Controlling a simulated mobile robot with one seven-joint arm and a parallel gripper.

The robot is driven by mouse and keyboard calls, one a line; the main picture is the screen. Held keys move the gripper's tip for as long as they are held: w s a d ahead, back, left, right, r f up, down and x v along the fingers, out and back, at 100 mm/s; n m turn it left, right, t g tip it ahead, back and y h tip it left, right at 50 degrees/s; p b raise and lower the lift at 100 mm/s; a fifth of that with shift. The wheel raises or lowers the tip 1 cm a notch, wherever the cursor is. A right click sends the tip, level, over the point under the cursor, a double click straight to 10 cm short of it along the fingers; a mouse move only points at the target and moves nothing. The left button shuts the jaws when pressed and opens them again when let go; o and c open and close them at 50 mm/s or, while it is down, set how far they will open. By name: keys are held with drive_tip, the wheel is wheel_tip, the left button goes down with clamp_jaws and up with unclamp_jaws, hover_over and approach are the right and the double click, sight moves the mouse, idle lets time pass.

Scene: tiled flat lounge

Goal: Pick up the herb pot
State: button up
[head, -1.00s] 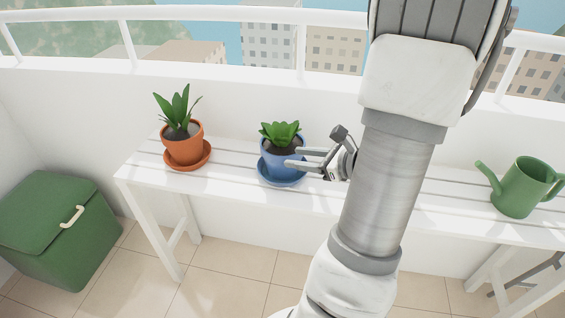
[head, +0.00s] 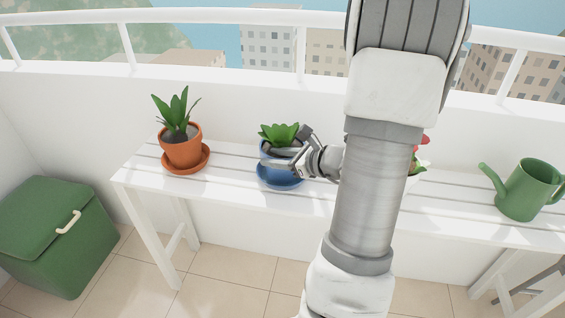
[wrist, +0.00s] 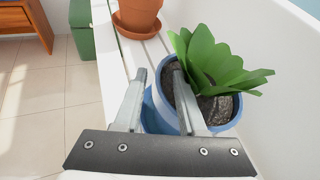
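The herb pot appears to be the blue pot (head: 268,171) with broad green leaves, upright on a blue saucer (head: 279,184) on the white slatted bench. In the wrist view the blue pot (wrist: 229,128) shows dark soil, with its leaves leaning right. My gripper (head: 268,156) is at the pot's right and front side in the head view, partly covering it. In the wrist view my gripper (wrist: 160,74) is open: one finger is left of the pot, the other overlaps its soil, and the left rim shows between them. I cannot tell whether either finger touches.
A terracotta pot (head: 183,154) with a spiky plant stands left on the bench (head: 227,177). A red-flowered plant (head: 422,150) is partly hidden behind my arm. A green watering can (head: 523,190) stands at the right. A green box (head: 50,235) is on the floor. A white wall runs behind.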

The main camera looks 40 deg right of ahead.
clamp_jaws()
drive_tip(key=shift+s+d+f, duration=0.1)
idle(1.1)
